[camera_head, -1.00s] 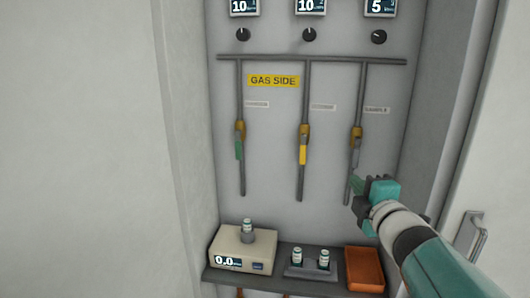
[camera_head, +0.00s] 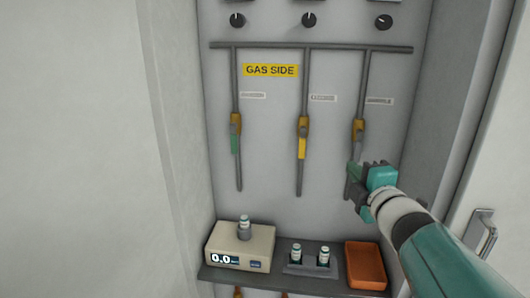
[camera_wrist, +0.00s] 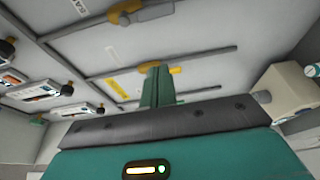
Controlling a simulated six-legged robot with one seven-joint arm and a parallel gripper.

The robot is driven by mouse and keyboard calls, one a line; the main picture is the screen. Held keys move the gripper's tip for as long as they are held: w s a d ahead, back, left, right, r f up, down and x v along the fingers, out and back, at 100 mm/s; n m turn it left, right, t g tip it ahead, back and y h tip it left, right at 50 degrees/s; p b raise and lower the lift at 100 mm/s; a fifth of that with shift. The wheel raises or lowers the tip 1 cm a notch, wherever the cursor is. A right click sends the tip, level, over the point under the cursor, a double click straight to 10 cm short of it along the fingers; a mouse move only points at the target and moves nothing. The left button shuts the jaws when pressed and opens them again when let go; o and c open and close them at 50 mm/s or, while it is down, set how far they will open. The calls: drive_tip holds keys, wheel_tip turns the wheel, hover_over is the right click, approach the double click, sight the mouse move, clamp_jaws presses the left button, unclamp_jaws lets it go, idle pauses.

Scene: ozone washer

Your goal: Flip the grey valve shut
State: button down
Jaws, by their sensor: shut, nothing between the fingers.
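The grey valve's handle (camera_head: 357,146) hangs down along the right-hand pipe, below its orange body (camera_head: 358,125). In the wrist view the grey handle (camera_wrist: 154,12) lies along the pipe at the top edge. My gripper (camera_head: 353,171) is shut and empty, with its fingertips just below the grey handle in the head view; I cannot tell whether they touch it. In the wrist view my gripper's fingers (camera_wrist: 158,82) overlap the middle pipe's valve, and the grey handle is apart from them in that picture.
A green-handled valve (camera_head: 235,144) is on the left pipe and a yellow-handled valve (camera_head: 302,147) on the middle one. Below, a shelf (camera_head: 222,275) carries a beige box with a display (camera_head: 240,246), a vial rack (camera_head: 309,268) and an orange tray (camera_head: 366,265). A cabinet wall stands at right.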

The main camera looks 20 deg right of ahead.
sight(358, 146)
drive_tip(key=w+d, duration=0.5)
drive_tip(key=w, duration=0.2)
drive_tip(key=shift+w+d, duration=0.25)
drive_tip(key=shift+d, duration=0.15)
